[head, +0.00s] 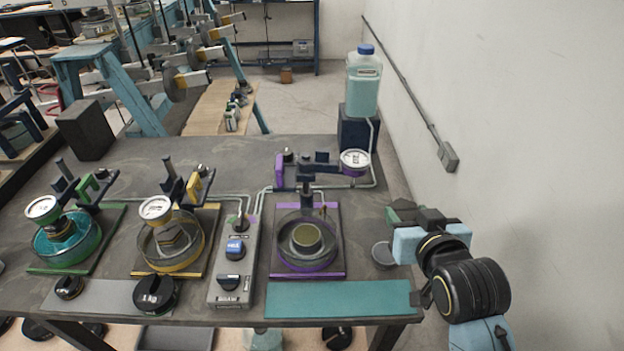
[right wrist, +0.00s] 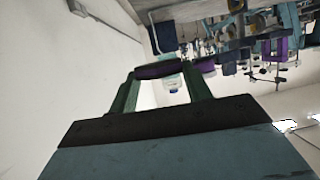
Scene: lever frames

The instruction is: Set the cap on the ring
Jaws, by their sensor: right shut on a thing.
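My right gripper (head: 398,213) is above the right edge of the table, its arm coming in from the lower right. In the right wrist view its two green fingers are shut on a dark purple, thin-edged piece (right wrist: 160,70), which looks like the cap. In the head view I cannot make this piece out. A round clear dish (head: 329,252) stands on the purple-edged plate, left of the gripper and apart from it. My left gripper is out of view.
A purple-mounted gauge (head: 355,162) stands behind the dish. A small grey disc (head: 382,253) is near the table's right edge. A teal mat (head: 340,299) lies in front. A control box (head: 232,268) and a yellow station (head: 170,243) are to the left. The wall (head: 530,130) is close on the right.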

